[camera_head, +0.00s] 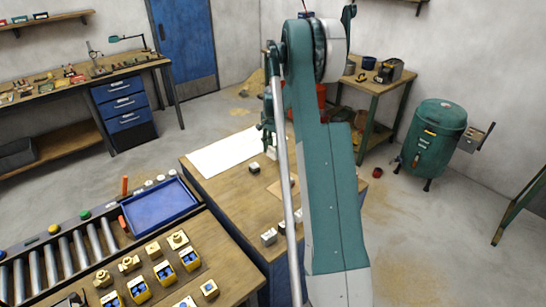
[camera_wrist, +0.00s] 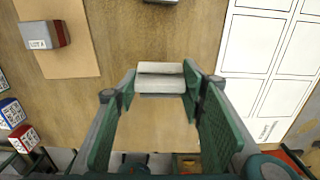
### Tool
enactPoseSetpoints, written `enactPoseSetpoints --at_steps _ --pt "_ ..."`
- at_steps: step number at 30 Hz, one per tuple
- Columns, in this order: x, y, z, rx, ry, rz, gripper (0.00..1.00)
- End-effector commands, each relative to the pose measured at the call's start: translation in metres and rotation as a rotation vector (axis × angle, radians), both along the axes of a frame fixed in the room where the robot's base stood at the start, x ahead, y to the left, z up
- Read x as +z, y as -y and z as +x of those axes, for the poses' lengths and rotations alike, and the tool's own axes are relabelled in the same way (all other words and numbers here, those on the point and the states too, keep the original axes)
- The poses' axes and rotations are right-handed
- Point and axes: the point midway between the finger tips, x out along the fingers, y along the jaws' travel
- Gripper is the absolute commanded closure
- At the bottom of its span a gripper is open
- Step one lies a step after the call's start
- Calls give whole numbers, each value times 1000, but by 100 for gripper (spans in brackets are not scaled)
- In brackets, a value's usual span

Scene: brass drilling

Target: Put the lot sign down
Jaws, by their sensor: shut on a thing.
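My gripper (camera_wrist: 160,88) is shut on a small pale grey-white block, the lot sign (camera_wrist: 160,70), held between the green finger pads in the wrist view. No lettering shows on its visible faces. It is over bare wooden table; I cannot tell whether it touches the wood. In the head view my gripper (camera_head: 268,136) is partly hidden by my arm. A similar sign reading LOT A (camera_wrist: 40,36), grey with a red back, stands on a tan mat (camera_wrist: 72,65) at upper left in the wrist view.
A white sheet with a printed grid (camera_wrist: 270,60) lies to the right in the wrist view. Cubes with printed codes (camera_wrist: 12,112) are at the left edge. Another grey object is cut off at the top. In the head view a blue tray (camera_head: 160,207) lies left of the table.

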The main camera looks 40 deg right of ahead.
Motion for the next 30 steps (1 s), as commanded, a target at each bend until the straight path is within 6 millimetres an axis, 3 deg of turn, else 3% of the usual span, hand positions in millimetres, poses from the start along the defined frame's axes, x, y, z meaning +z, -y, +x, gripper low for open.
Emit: enactPoseSetpoints --at_steps 7,18,30 --pt "-5 0 0 0 0 0 73" --pt "-37 0 0 0 0 0 73" --pt "-40 0 0 0 0 0 73"
